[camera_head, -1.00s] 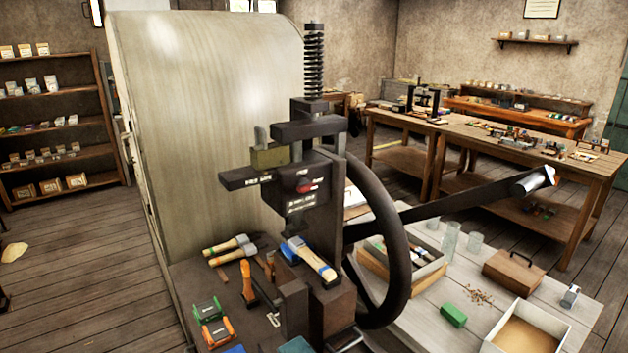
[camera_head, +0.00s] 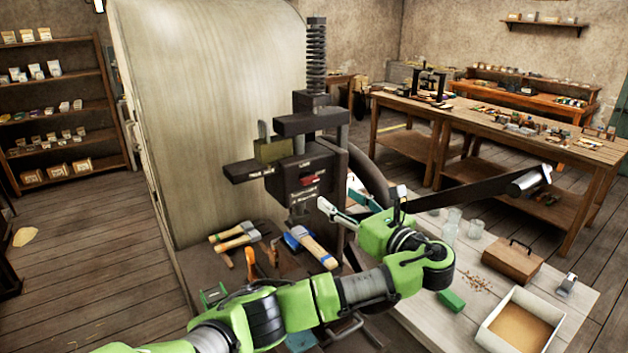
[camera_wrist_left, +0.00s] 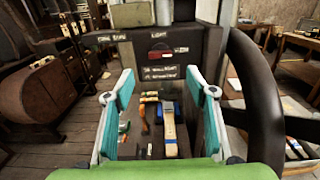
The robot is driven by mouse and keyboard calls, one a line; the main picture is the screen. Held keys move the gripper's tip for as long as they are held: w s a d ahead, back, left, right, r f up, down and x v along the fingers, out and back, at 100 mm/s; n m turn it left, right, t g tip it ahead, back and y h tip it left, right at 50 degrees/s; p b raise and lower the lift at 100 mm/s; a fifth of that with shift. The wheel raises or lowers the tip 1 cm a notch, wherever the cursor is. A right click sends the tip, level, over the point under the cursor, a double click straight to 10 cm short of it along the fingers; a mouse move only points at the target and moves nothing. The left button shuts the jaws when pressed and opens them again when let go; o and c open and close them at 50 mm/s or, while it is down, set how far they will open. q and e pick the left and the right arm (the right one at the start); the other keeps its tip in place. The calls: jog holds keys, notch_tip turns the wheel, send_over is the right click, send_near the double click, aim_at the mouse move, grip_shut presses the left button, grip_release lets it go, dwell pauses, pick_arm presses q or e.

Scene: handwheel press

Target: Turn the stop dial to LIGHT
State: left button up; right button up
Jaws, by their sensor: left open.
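The stop dial (camera_head: 309,181) is a small red knob on the dark front of the press (camera_head: 298,165). In the left wrist view the red dial (camera_wrist_left: 164,54) lies sideways below the word LIGHT, with a pale end at its right. More lettering stands below it, too small to read surely. My left gripper (camera_head: 342,206) is in front of the press, lower and to the right of the dial in the head view. In the left wrist view its two teal-padded fingers (camera_wrist_left: 160,98) are wide apart and empty, with the dial beyond them. My right gripper is out of view.
The dark handwheel (camera_wrist_left: 255,95) stands close to the right of my left gripper. A brass padlock (camera_head: 273,150) sits on the press's upper left. Wood-handled tools (camera_head: 312,247) lie on the bench below. An open box (camera_head: 520,325) stands at right.

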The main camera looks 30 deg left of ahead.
aim_at(312, 181)
pick_arm(q)
jog(key=p+x, duration=0.3)
jog(key=x, duration=0.7)
jog(key=shift+r, duration=0.15)
jog(key=shift+p+x, duration=0.4)
jog(key=shift+x, duration=0.45)
jog(key=c, duration=1.1)
